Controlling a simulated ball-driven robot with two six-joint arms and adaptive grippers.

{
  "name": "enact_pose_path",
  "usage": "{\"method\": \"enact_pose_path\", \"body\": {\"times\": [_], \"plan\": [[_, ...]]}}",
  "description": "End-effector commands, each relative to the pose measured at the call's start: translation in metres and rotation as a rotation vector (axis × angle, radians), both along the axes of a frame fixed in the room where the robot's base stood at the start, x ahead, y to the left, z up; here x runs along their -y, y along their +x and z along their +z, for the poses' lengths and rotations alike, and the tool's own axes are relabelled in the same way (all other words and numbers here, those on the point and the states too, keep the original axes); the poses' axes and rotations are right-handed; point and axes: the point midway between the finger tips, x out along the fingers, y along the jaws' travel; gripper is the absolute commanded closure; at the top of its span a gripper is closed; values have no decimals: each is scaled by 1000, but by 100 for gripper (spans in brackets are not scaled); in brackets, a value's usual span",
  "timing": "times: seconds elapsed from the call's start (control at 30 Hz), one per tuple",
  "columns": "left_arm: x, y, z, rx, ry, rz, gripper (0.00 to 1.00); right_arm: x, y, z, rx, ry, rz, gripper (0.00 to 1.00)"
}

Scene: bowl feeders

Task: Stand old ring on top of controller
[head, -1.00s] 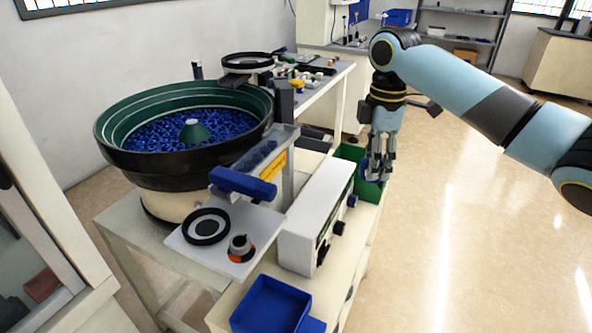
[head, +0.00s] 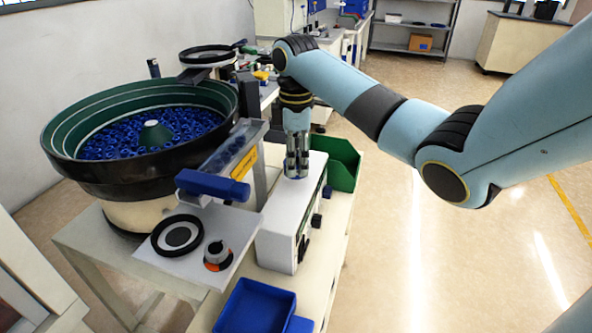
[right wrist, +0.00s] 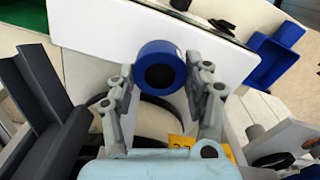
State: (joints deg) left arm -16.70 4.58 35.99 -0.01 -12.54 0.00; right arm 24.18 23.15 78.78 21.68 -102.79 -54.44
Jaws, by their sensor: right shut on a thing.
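The controller (head: 285,222) is a white box with dark knobs on its right-hand face, on the machine's bench. My right gripper (head: 296,172) points down over the far end of its top. In the right wrist view, the right gripper (right wrist: 160,70) is shut on a blue ring (right wrist: 160,50). The ring's dark hole faces the camera. The controller's white top (right wrist: 100,22) shows behind the ring. I cannot tell whether the ring touches it. My left gripper is not in view.
A green bin (head: 342,172) stands right behind the controller. A bowl feeder (head: 110,180) full of blue rings stands at left. A blue tray (head: 255,308) lies in front. A plate with a round black dial (head: 178,236) and a knob (head: 217,255) is left of the controller.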

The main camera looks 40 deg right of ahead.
Motion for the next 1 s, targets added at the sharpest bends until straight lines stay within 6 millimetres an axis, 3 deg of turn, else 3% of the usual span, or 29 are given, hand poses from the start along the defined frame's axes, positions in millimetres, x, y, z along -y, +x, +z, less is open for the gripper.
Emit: {"method": "enact_pose_path", "body": {"times": [0.2, 0.53, 0.57, 0.7, 1.0], "plan": [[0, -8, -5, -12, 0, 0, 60, -1, -1, -31, -2, 1, 0, 84], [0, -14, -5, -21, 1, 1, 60, 0, -1, -33, 0, 1, 0, 84], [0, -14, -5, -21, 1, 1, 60, 0, -1, -33, 0, 1, 0, 45], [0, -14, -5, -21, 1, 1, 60, 0, -1, -33, -1, 1, 0, 27], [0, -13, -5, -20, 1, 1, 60, 0, -1, -31, 1, 1, 0, 26]]}}
